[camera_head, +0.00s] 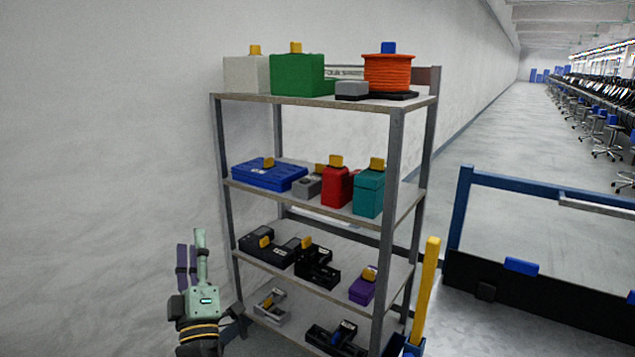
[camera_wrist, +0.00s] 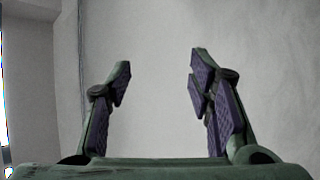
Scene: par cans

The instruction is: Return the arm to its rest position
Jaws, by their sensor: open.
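My gripper (camera_head: 192,262) shows at the lower left of the head view, pointing up, to the left of the shelf rack. It has a green body and purple finger pads. In the wrist view my gripper (camera_wrist: 161,80) is open, with its two fingers wide apart. Nothing is between the fingers, only a plain pale wall behind them. The rest of my arm is mostly out of view below.
A metal shelf rack (camera_head: 396,190) with several boxes stands right of my gripper, close to its lower shelves. A white wall (camera_head: 110,130) lies behind and left. A yellow post (camera_head: 426,290) and a blue-framed barrier (camera_head: 540,185) stand to the right. Open floor (camera_head: 480,130) lies beyond.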

